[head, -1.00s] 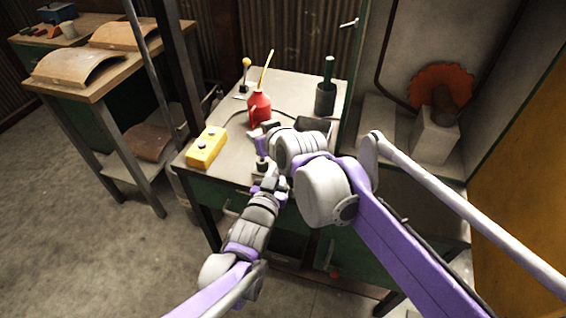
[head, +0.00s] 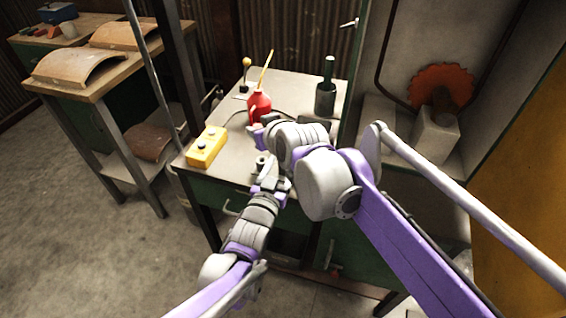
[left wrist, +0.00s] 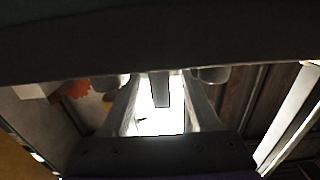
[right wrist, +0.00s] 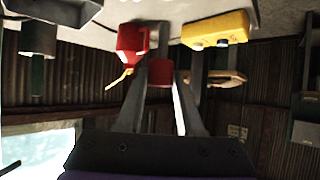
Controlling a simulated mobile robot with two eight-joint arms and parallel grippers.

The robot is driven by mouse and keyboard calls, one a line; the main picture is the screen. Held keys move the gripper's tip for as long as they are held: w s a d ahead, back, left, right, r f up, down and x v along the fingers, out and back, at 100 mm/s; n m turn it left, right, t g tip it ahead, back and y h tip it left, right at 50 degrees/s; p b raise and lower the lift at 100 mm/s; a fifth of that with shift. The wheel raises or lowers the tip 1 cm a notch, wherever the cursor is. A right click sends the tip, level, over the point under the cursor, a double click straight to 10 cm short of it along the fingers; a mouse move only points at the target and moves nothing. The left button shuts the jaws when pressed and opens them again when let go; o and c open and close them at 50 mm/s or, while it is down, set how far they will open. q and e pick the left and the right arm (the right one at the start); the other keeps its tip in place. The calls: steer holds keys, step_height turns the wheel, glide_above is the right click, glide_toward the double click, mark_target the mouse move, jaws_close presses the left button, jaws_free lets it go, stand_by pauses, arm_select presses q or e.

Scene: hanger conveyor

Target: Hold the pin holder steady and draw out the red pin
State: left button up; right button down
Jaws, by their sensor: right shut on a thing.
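The pin holder (head: 262,162) is a small grey piece at the front edge of the bench top. My left gripper (head: 266,180) is right at it, its fingers apart in the left wrist view (left wrist: 160,115) with a narrow grey piece (left wrist: 160,88) between them. Whether they press on anything is unclear. My right gripper (head: 257,132) is above and behind the holder. In the right wrist view it (right wrist: 160,80) is shut on a red piece, the red pin (right wrist: 160,72). The pin is hidden in the head view.
A yellow button box (head: 207,148) stands left of the holder. A red bottle (head: 259,106) with a yellow spout stands close behind my right gripper.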

arm_select(q)
steer(key=v, duration=1.2)
